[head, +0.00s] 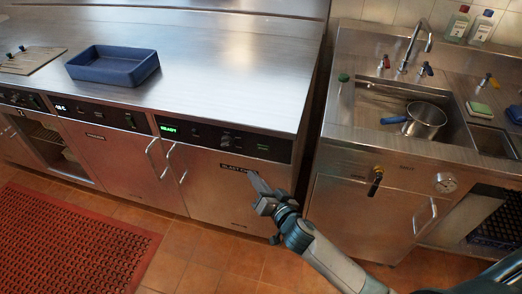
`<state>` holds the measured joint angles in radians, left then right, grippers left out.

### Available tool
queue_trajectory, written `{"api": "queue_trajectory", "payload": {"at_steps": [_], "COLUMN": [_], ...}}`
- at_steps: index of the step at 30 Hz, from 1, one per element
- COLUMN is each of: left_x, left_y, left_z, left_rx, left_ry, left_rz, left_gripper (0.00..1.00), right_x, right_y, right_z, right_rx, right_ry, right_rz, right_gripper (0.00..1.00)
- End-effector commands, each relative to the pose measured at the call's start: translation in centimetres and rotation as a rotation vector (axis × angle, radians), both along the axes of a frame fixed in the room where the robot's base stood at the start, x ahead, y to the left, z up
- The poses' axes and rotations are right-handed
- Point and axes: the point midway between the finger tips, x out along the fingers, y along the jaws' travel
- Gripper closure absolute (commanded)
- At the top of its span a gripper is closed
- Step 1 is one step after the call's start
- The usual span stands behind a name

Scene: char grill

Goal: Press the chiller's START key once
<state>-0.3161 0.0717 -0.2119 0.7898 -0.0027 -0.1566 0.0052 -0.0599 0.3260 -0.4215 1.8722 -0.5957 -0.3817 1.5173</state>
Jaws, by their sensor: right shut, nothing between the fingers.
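The chiller (225,185) is the steel cabinet under the right end of the counter, with a "BLAST CH..." label partly hidden by my gripper. Its black control panel (200,135) shows a green READY display (168,129) at the left and small dark keys to the right. The key lettering is too small to read. My right gripper (255,183) is shut and empty, in front of the chiller door and below the panel's right part. It appears apart from the keys. My left gripper is not in view.
A blue tray (113,68) and a board (30,60) lie on the steel counter (225,60). A sink unit (350,135) with a pot (426,118) stands at right. A red mat (75,240) covers the floor at left. Door handles (168,158) stick out near the chiller's left edge.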

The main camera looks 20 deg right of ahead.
Motion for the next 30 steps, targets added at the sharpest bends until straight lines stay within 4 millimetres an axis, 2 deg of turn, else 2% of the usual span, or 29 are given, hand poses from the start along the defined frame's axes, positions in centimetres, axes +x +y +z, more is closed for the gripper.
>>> {"api": "queue_trajectory", "payload": {"at_steps": [17, 30], "left_x": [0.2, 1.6], "left_y": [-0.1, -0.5], "left_z": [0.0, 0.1], "left_rx": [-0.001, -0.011], "left_ry": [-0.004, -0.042], "left_rz": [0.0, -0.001], "left_gripper": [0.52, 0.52], "right_x": [0.6, 4.3], "right_y": [-0.4, -2.9], "right_z": [-0.1, -0.1], "right_rx": [-0.002, -0.004], "right_ry": [0.0, 0.0], "right_rz": [0.001, 0.001], "right_gripper": [1.0, 1.0]}}
